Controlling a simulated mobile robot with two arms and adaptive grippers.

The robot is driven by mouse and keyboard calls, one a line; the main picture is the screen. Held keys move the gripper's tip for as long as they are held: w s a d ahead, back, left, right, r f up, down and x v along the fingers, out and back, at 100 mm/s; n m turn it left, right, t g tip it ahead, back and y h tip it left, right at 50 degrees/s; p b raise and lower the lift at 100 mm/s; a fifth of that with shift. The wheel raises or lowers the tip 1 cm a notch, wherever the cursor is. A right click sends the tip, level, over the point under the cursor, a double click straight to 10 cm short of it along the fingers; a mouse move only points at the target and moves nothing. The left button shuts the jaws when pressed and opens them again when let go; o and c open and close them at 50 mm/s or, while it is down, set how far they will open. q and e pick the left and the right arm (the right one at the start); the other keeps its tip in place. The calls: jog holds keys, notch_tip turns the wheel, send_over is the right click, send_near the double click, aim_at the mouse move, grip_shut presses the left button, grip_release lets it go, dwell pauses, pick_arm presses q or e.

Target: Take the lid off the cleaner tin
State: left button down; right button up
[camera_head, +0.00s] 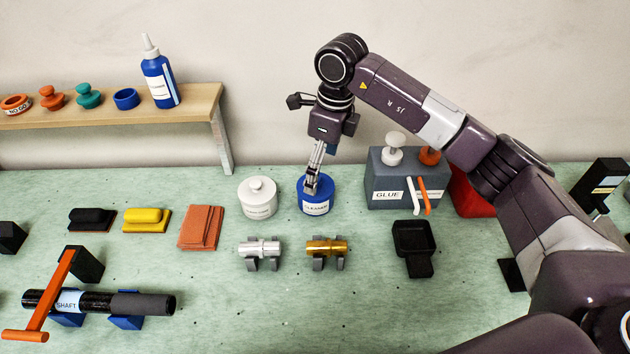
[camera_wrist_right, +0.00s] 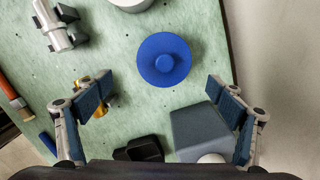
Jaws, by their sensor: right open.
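The cleaner tin (camera_head: 316,208) is a round blue tin with a white label, upright on the green bench. Its blue lid (camera_head: 326,187) is on it. In the right wrist view the lid (camera_wrist_right: 148,72) is seen from above, with a round knob (camera_wrist_right: 168,64) at its middle. My right gripper (camera_head: 311,187) points down above the tin and hides part of the lid in the head view. It is open and empty, with the lid ahead of its fingertips in the wrist view. My left gripper is not in view.
A white lidded tin (camera_head: 258,205) stands just left of the cleaner tin. A grey GLUE box (camera_head: 390,190) stands to its right. Silver (camera_head: 262,247) and gold (camera_head: 328,247) cylinders on cradles lie in front. A black tray (camera_head: 413,240) is at front right. A wooden shelf (camera_head: 190,100) is at back left.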

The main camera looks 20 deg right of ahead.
jog(key=f, duration=0.1)
jog(key=w+f+p, duration=0.1)
jog(key=f, duration=0.2)
jog(key=shift+w+a+p, duration=0.25)
jog(key=shift+a+p, duration=0.05)
jog(key=shift+f, duration=0.45)
jog(key=c, duration=0.7)
jog(key=shift+s, duration=0.15)
jog(key=c, duration=0.8)
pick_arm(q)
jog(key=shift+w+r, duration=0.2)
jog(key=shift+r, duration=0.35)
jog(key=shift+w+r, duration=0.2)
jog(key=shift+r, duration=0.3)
pick_arm(e)
jog(key=c, duration=0.3)
